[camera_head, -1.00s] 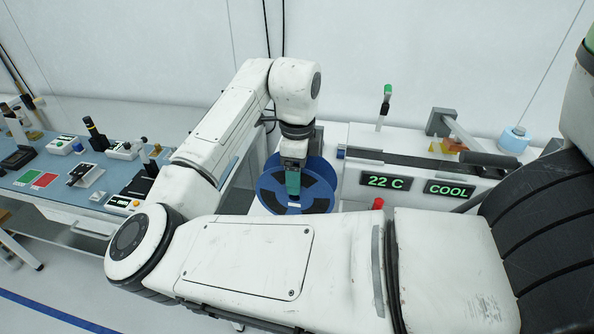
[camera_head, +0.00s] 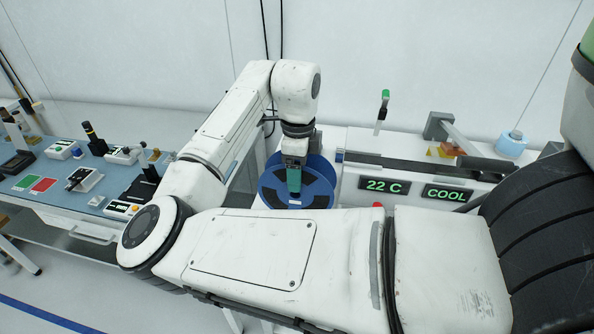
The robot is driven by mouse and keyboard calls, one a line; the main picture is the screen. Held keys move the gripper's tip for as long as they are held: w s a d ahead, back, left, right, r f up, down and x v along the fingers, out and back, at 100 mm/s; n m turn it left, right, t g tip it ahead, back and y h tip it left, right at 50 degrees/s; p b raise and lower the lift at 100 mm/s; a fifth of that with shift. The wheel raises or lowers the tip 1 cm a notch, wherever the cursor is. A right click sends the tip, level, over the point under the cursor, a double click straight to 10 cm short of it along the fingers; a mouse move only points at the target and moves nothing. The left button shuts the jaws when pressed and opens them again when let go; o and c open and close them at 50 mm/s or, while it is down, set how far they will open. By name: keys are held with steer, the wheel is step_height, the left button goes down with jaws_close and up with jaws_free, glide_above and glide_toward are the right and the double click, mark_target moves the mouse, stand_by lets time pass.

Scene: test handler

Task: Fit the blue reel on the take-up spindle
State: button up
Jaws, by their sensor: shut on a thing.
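The blue reel (camera_head: 319,178) stands in the middle of the view, its round face with dark openings turned towards me. My gripper (camera_head: 293,178) hangs from the wrist at the reel's face and is shut on the reel; the fingertips are small and partly merge with the reel's dark centre. The reel is close to the left end of the white test handler (camera_head: 400,165). The take-up spindle cannot be made out; the reel and my arm cover that area.
The handler carries displays reading 22 C and COOL (camera_head: 452,189), a green-topped lever (camera_head: 384,97) and a light-blue roll (camera_head: 512,144). A red knob (camera_head: 377,205) is partly behind my arm. A blue-topped bench (camera_head: 45,170) with several small devices stands left.

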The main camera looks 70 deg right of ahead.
steer(key=shift+w+d+p, duration=0.15)
steer(key=shift+d, duration=0.95)
steer(key=shift+w+d+p, duration=0.2)
steer(key=shift+d, duration=0.9)
steer(key=shift+w+d+p, duration=0.15)
steer(key=shift+d, duration=0.95)
steer(key=o, duration=1.5)
steer(key=shift+r, duration=0.1)
step_height(320, 180, up, 11)
steer(key=b, duration=0.1)
steer(key=shift+a+f, duration=0.15)
steer(key=shift+f, duration=0.05)
